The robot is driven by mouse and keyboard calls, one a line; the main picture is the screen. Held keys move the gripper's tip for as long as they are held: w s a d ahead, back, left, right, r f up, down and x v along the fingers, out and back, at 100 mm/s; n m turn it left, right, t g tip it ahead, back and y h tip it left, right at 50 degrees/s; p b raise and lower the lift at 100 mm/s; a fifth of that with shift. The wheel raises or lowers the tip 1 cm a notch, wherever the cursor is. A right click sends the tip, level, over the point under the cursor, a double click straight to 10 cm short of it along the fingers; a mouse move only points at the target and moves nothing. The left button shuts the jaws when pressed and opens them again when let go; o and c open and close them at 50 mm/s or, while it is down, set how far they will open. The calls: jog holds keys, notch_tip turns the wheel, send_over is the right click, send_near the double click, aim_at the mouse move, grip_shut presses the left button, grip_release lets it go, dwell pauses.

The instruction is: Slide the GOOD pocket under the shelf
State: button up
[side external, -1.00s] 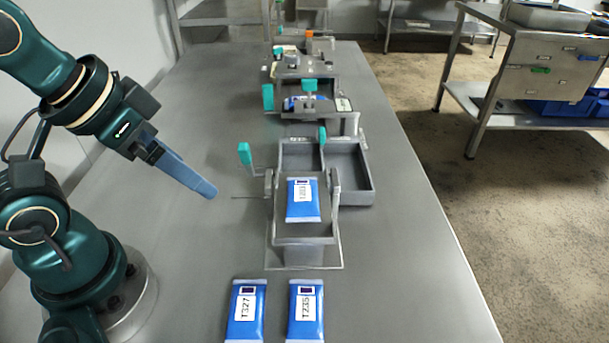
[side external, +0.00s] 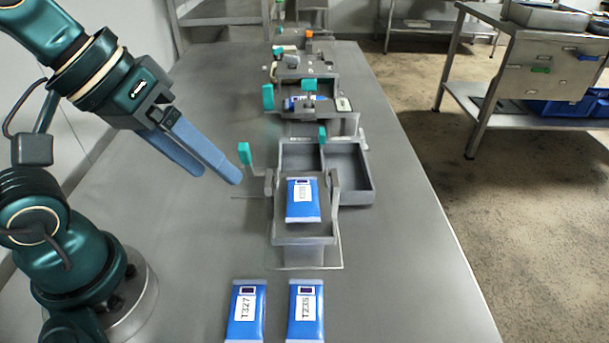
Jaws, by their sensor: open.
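A grey two-compartment tray (side external: 357,195) sits behind a raised grey shelf (side external: 303,230) in the middle of the table. Both visible compartments look empty, and I can read no GOOD label on either. A blue pouch with a white label (side external: 302,212) lies on the shelf, which tilts towards the camera. A teal handle (side external: 244,153) stands at the tray's left and another teal handle (side external: 322,135) stands at its back. My gripper (side external: 219,178) is open and empty, above the table to the left of the shelf and the left handle, touching nothing.
Two blue pouches, marked T327 (side external: 246,312) and T235 (side external: 305,312), lie at the table's near end. Behind the tray stands another fixture (side external: 335,112) with teal handles and a blue pouch. The table (side external: 160,215) is clear left of the shelf.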

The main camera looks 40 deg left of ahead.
jog(key=w+d+r+n+h, duration=0.2)
jog(key=w+d+n, duration=0.1)
jog(key=n+t+h, duration=0.4)
jog(key=n+h, duration=0.2)
jog(key=n, duration=1.4)
send_over(320, 130)
jog(key=s+a, duration=0.1)
jog(key=s, duration=0.2)
notch_tip(320, 130, down, 9)
jog(key=shift+n+y, duration=0.5)
jog(key=shift+n, duration=0.1)
jog(key=f, duration=0.1)
jog(key=a+f, duration=0.1)
jog(key=f, duration=0.2)
jog(key=shift+a+f, duration=0.15)
jog(key=shift+a, duration=0.2)
jog(key=shift+x, duration=2.4)
jog(key=shift+c, duration=0.3)
